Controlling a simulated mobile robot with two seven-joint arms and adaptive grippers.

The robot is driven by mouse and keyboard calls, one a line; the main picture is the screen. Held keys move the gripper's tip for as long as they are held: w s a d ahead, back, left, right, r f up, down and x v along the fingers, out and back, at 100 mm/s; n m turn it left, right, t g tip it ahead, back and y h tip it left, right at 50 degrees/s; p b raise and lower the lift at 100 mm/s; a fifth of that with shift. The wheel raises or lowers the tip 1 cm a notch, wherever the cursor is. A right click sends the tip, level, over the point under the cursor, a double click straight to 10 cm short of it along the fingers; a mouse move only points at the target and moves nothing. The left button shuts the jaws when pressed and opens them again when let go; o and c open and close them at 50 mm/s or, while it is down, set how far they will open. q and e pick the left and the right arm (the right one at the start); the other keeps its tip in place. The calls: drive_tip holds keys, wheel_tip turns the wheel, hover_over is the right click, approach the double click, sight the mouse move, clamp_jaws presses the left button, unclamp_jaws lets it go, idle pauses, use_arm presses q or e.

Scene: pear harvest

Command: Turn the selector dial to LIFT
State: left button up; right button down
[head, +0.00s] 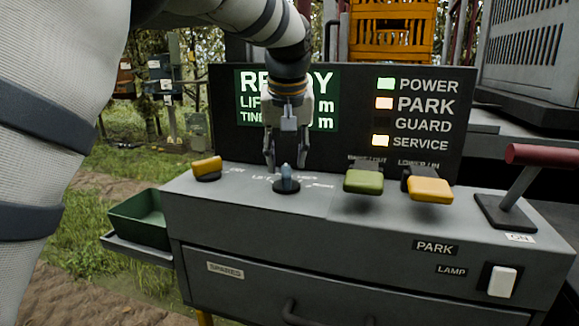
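The selector dial (287,184) is a small blue-grey knob on a dark round base, on the console's sloped top. Small white labels surround it, partly hidden and too small to read surely, so I cannot tell its setting. My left gripper (286,165) points down just above the dial. Its two fingers are apart, one on each side of the knob's top, with nothing visibly held. Whether they touch the knob is unclear. My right gripper is out of view.
A yellow knob (207,167) sits left of the dial. A green lever (363,182) and a yellow lever (430,189) stand right. A red-handled lever (515,185) is farther right. The display panel (222,110) rises behind, with POWER, PARK and SERVICE lamps lit. A green tray (140,220) hangs left.

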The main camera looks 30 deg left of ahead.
sight(286, 170)
use_arm(q)
drive_tip(key=shift+x, duration=1.5)
drive_tip(key=shift+c, duration=0.6)
clamp_jaws()
